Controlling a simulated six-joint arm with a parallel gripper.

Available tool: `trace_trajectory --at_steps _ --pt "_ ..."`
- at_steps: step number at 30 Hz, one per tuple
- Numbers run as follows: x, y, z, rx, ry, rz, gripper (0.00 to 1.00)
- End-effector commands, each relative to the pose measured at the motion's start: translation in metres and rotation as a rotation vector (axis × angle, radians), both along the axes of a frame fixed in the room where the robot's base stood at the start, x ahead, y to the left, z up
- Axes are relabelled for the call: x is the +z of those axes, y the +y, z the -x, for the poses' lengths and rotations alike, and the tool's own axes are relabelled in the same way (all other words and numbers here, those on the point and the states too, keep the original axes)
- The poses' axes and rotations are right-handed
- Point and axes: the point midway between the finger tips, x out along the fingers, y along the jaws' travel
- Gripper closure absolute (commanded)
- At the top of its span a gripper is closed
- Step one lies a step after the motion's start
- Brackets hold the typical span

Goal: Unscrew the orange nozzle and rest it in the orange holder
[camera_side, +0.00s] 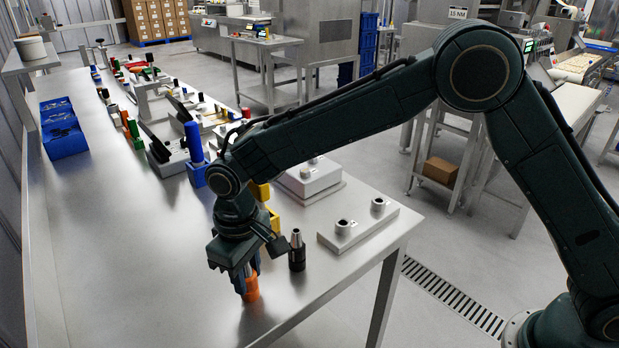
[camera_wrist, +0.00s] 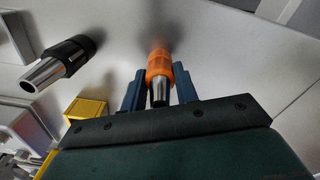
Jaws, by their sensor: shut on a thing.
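The orange nozzle (camera_wrist: 158,68), an orange collar with a metal tip, stands between my fingers in the wrist view. In the side view, orange (camera_side: 251,290) shows just under my fingertips, low at the table top. My gripper (camera_side: 245,278) points straight down and is shut on the nozzle. Its two blue fingers lie on either side of the collar in the wrist view (camera_wrist: 159,88). Much of the nozzle is hidden by the fingers in the side view. I cannot make out a separate orange holder.
A black nozzle with a metal tip (camera_side: 297,250) stands right of my gripper, apart from it. Yellow holders (camera_side: 272,218) are behind my wrist. A grey block with two sockets (camera_side: 357,228) lies at the right edge. The table's front left (camera_side: 130,270) is clear.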

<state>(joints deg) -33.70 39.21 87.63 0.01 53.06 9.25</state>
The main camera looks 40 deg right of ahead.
Motion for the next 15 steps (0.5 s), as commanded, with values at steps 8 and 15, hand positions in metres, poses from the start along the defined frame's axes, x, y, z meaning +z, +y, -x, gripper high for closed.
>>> trace_trajectory --at_steps 8,15 --pt "-0.0055 -0.0006 0.0009 0.001 0.005 0.003 0.98" --pt "-0.0059 -0.0007 0.0011 0.001 0.006 0.004 0.55"
